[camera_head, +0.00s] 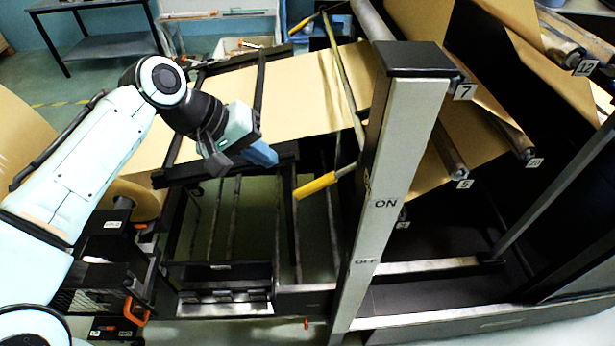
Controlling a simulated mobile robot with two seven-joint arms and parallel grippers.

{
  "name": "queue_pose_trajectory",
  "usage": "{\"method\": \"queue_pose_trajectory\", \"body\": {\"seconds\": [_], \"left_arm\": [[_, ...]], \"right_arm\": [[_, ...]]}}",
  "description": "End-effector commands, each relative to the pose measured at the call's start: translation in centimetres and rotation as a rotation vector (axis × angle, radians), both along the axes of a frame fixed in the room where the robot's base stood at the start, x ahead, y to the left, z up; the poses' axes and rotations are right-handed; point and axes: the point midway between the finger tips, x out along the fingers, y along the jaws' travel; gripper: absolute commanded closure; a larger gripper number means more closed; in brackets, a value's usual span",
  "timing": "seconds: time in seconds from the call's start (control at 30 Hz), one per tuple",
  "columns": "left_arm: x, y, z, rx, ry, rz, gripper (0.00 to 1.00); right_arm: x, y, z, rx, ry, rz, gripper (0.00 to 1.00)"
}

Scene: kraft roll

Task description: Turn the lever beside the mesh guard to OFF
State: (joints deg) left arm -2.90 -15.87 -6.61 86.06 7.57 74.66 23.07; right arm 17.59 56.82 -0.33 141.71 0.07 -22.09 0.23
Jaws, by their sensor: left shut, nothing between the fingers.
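A lever with a yellow handle (316,185) sticks out to the left of a grey post (396,150). The post carries an ON label (386,204) and, lower down, an OFF label (366,261). The handle slants down to the left and sits near the height of ON, well above OFF. My left gripper (260,153) is shut and empty, up and to the left of the handle, with a gap between them in the picture. I cannot clearly make out which part is the mesh guard. My right gripper is out of view.
A wide sheet of brown paper (310,90) runs across the machine behind the gripper. Numbered rollers (450,150) stand right of the post. A second yellow handle (304,23) shows at the top.

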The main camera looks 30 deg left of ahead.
Motion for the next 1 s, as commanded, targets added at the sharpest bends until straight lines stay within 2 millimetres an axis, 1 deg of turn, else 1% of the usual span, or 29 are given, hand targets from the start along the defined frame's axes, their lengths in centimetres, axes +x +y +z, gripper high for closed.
{"method": "queue_pose_trajectory", "body": {"seconds": [0.03,0.3,0.5,0.7,1.0], "left_arm": [[0.4,-0.5,-1.1,-0.001,0.005,-0.003,1.00],[3.2,-2.8,-5.7,-0.001,0.005,-0.004,1.00],[4.7,-4.1,-8.2,-0.001,0.003,-0.002,1.00],[5.5,-4.6,-9.3,0.000,0.001,-0.002,1.00],[5.5,-4.7,-9.4,0.000,0.000,-0.001,1.00]], "right_arm": [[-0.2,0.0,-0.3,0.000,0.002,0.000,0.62],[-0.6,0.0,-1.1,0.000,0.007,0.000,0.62],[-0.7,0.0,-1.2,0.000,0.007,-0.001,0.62],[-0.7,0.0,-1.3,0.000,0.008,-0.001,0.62],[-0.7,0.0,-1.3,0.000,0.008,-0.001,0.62]]}}
